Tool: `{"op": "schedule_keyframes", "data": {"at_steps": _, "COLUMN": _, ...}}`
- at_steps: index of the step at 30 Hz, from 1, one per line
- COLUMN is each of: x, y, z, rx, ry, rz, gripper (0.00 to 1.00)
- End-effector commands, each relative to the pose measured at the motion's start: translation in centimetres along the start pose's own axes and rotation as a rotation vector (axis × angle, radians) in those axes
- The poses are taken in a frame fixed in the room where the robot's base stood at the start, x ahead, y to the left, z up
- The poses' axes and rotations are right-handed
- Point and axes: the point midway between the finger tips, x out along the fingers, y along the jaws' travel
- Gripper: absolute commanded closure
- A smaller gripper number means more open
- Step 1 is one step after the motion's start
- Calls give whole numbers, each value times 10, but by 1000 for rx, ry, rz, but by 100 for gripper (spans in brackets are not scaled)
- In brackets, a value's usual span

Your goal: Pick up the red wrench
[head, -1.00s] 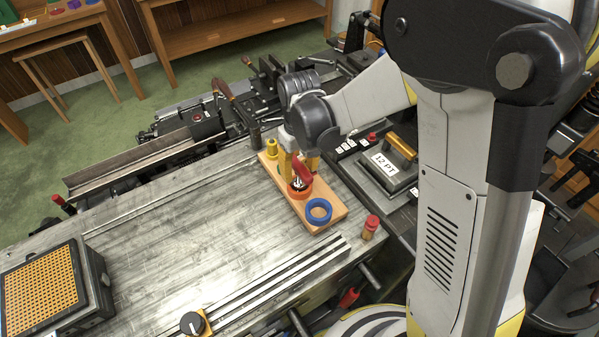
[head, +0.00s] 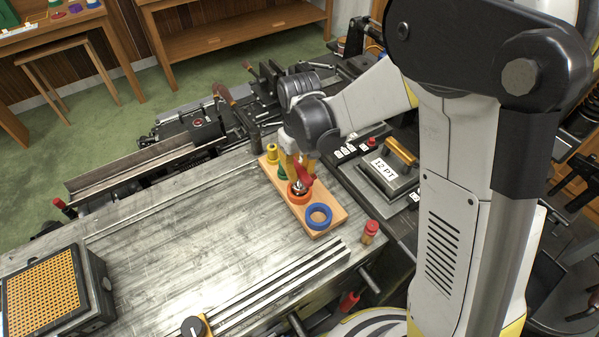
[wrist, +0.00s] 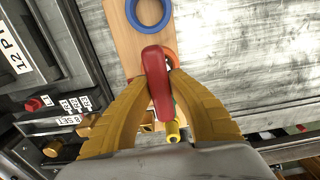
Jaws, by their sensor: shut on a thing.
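The red wrench (head: 306,180) stands at the orange ring (head: 299,198) on a wooden board (head: 329,225); its metal end shows at the ring. In the wrist view, the red handle (wrist: 156,78) lies between the yellow fingers of my gripper (wrist: 161,88). The fingers are shut on it from both sides. In the head view, my gripper (head: 297,168) comes down over the board from above. The lower end of the wrench is partly hidden, and I cannot tell whether it is clear of the ring.
A blue ring (head: 319,216) lies on the board near the wrench. A yellow piece (head: 272,153) and a green piece stand at its far end. A red-topped wooden peg (head: 370,232) and a box marked 12 PT (head: 388,180) are to the right.

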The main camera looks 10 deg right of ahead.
Motion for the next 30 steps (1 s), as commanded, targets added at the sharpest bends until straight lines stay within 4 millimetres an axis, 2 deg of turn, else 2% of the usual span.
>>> {"op": "schedule_keyframes", "data": {"at_steps": 5, "x": -37, "y": 0, "z": 1, "rx": 0, "ry": 0, "rz": 0, "gripper": 100}}
{"op": "schedule_keyframes", "data": {"at_steps": 15, "x": -82, "y": 77, "z": -2, "rx": 4, "ry": 0, "rz": 0, "gripper": 100}}
{"op": "schedule_keyframes", "data": {"at_steps": 21, "x": -99, "y": 107, "z": -4, "rx": 2, "ry": 0, "rz": 0, "gripper": 100}}
{"op": "schedule_keyframes", "data": {"at_steps": 30, "x": -104, "y": 117, "z": -4, "rx": 0, "ry": 0, "rz": 0, "gripper": 100}}
